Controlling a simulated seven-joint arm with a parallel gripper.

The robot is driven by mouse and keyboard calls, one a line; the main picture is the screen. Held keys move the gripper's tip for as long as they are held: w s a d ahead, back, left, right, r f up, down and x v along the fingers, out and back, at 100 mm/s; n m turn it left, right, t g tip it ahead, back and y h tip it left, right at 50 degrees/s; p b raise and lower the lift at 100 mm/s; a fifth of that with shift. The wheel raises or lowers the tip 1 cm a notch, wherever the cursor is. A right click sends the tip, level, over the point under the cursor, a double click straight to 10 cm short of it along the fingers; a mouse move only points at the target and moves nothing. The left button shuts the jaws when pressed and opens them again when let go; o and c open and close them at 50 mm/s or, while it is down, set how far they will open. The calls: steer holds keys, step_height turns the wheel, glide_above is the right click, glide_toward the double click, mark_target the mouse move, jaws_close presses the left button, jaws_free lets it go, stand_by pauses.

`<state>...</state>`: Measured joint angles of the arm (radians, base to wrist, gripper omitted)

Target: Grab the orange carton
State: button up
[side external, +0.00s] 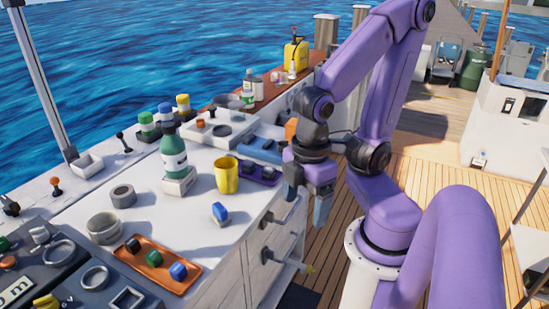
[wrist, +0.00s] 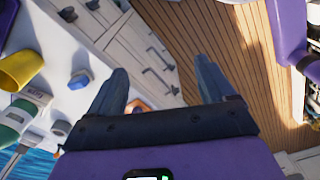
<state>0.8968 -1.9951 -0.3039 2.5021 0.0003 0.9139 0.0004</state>
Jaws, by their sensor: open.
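An orange block-like thing (side external: 291,127), which may be the orange carton, shows in the side view on the white counter just behind my wrist, partly hidden by it. In the wrist view a small orange patch (wrist: 138,104) shows beside the left finger, mostly covered by the gripper body; I cannot tell if it is the same thing. My gripper (side external: 307,200) points down past the counter's front edge, apart from the orange thing. In the wrist view my gripper (wrist: 160,70) is open, with nothing between its fingers.
The white counter (side external: 190,228) holds a yellow cup (side external: 227,175), a green bottle (side external: 173,152), a blue-topped block (side external: 220,212) and an orange tray (side external: 148,262). Drawer handles (side external: 285,262) stick out of its front. The wooden deck (side external: 430,165) is open to the right.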

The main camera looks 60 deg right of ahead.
steer(key=w+d+f+t+h, duration=0.15)
steer(key=w+d+h, duration=0.25)
steer(key=w+d, duration=0.45)
steer(key=n+h, duration=0.6)
steer(key=h, duration=0.4)
glide_toward(294, 122)
steer(key=shift+g, duration=0.45)
steer(key=x, duration=1.2)
steer(key=shift+w+d, duration=0.1)
steer(key=shift+w, duration=0.15)
steer(key=c, duration=1.1)
